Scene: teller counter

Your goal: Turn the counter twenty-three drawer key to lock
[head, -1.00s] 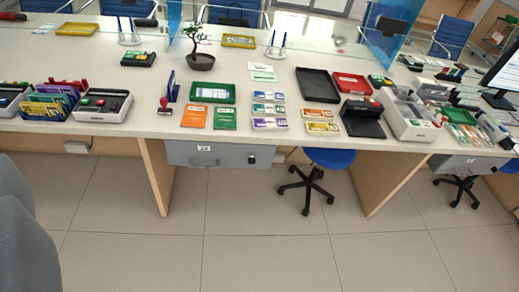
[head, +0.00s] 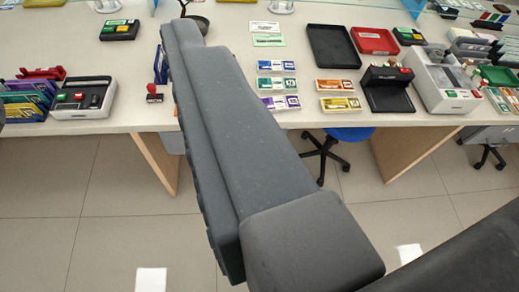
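The grey drawer (head: 172,143) under the counter is almost wholly hidden behind my grey arm. Only a sliver of its left end shows, beside the wooden leg panel. Its lock and any key in it are hidden behind the arm, so I cannot tell how the key stands. My gripper does not show in the head view. Only large grey parts of my arm cross the middle and the lower right.
The white counter (head: 225,125) bears a black tray (head: 333,46), a red tray (head: 375,41), a stamp (head: 154,92) and several card stacks. A blue stool (head: 347,133) stands under the counter. A wooden panel (head: 155,163) stands left of the drawer. The tiled floor in front is open.

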